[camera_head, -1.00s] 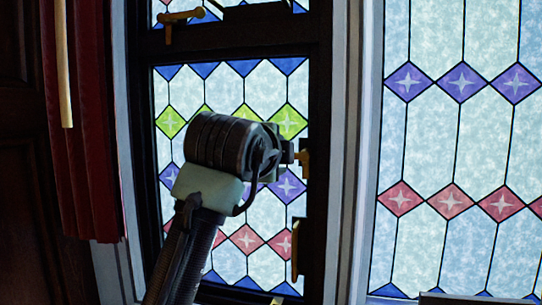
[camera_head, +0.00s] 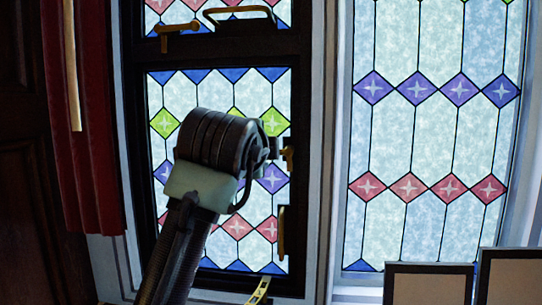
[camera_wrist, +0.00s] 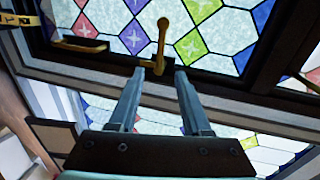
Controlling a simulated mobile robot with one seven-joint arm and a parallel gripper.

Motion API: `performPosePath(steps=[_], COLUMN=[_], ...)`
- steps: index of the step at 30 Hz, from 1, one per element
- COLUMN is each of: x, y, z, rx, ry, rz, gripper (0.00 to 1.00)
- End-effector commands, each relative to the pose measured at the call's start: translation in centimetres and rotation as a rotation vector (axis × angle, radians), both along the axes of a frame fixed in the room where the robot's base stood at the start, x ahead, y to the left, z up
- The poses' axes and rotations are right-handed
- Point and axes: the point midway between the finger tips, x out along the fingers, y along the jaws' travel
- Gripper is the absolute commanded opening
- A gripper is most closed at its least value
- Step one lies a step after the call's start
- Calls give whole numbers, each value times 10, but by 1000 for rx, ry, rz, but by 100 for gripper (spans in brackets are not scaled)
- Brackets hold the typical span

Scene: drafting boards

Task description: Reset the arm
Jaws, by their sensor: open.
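My arm rises from the bottom of the head view, in front of a stained-glass window (camera_head: 215,85) with a dark frame. In the wrist view my gripper (camera_wrist: 155,75) is open, its two grey fingers apart and nothing held between them. A brass window handle (camera_wrist: 162,38) shows just beyond the fingertips, between them in the picture; I cannot tell how far off it is. In the head view the gripper's fingers are hidden behind my arm's end.
A brass latch (camera_head: 282,230) is on the window frame, with another brass handle (camera_head: 178,30) higher up. A red curtain (camera_head: 85,130) hangs at the left. A second stained-glass pane (camera_head: 430,140) is at the right. Framed boards (camera_head: 428,285) stand at the lower right.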

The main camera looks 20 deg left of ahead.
Motion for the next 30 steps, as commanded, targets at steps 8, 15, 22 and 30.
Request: performPosePath(steps=[8, 15, 22, 30], x=[2, -30, -136, -227], y=[-16, -146, -219, -234], z=[-4, -7, -10, -16], rx=[-34, -487, -1056, -1393], ry=[-38, -449, -812, -988], rz=[-21, -223, -469, -658], gripper=[48, 48, 48, 48])
